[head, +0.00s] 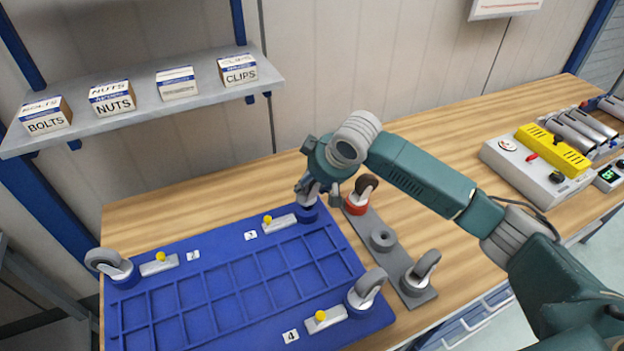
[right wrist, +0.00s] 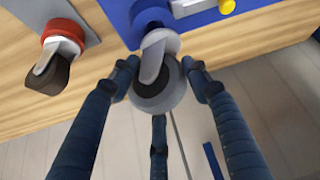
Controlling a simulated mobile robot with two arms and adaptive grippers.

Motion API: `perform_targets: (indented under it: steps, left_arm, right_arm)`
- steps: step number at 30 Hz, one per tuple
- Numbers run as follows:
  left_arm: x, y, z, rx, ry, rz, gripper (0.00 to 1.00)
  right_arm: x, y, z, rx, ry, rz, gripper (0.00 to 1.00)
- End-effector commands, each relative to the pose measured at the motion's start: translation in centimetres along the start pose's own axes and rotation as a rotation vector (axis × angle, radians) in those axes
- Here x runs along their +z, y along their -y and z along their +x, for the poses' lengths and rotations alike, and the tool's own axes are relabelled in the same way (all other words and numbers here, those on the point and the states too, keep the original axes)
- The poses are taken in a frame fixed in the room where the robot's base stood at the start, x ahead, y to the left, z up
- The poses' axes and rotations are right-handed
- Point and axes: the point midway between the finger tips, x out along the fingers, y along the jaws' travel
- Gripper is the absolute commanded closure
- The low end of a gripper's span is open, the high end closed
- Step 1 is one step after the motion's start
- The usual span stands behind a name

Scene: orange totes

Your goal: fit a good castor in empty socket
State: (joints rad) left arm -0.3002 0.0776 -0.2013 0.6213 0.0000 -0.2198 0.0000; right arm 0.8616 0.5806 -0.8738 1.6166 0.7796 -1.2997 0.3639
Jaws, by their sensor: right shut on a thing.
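A blue tote base (head: 225,285) lies on the bench with round corner sockets and yellow-knobbed latches. Grey castors stand at its left corner (head: 108,265) and near right corner (head: 366,288). My right gripper (head: 316,190) is at the far right corner, beside label 3. In the right wrist view its fingers (right wrist: 165,82) are shut around the wheel of a grey castor (right wrist: 158,70). That castor's round plate is at the blue corner socket (right wrist: 150,12); how deep it sits I cannot tell. My left gripper is out of view.
A grey holder plate (head: 398,262) beside the tote bears a red-collared castor with a dark wheel (head: 357,197), an empty ring (head: 383,240) and a grey castor (head: 420,275). A box with a yellow top (head: 553,152) stands at right. A shelf with cartons (head: 150,100) is behind.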

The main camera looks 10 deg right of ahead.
Motion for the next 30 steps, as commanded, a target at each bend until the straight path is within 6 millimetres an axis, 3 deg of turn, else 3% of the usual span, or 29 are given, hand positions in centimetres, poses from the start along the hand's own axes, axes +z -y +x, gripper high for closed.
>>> perform_targets:
  steps: [30]
  left_arm:
    - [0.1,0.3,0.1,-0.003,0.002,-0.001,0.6]
  right_arm:
    - [1.3,0.1,2.3,-0.001,-0.004,0.0,1.0]
